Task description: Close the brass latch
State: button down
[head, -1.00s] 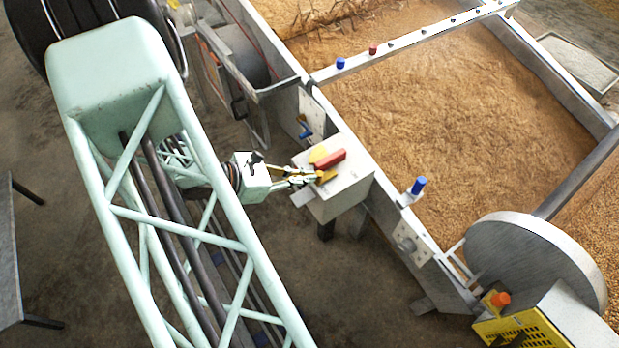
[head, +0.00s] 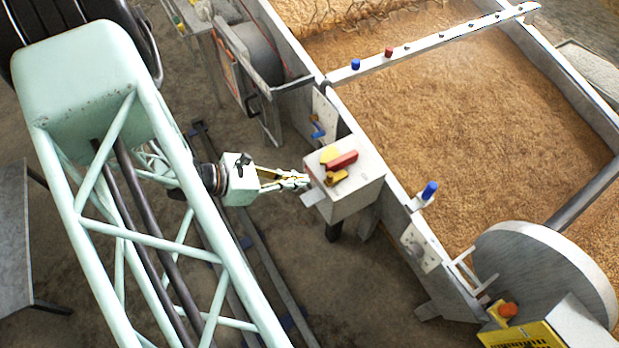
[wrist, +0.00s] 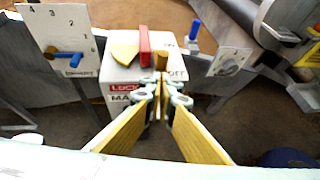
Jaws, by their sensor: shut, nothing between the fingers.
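A grey lockout box (head: 349,198) stands against the side of the grain bed. On its top are a red bar handle (head: 343,160), a flat yellow wedge (head: 329,154) on its far side and a small brass-coloured piece (head: 336,177) on its near side, which looks like the latch. In the wrist view the brass piece (wrist: 160,61) stands just beyond my fingertips, right of the red bar (wrist: 144,45). My gripper (head: 305,181) is shut and empty at the box's left edge. Its fingers (wrist: 162,90) partly hide the box lettering. Whether the latch is fully closed cannot be told.
A panel with a blue lever (head: 317,131) stands beyond the box. A blue knob (head: 429,191) and another dial panel (head: 420,248) are on the nearer side. A large drum disc (head: 545,270) is at lower right. Bare floor lies around the rails.

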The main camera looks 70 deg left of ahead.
jog(key=p+v, duration=0.1)
jog(key=v, duration=0.6)
jog(key=shift+s+r, duration=0.15)
jog(key=shift+s, duration=0.2)
dwell(0.5)
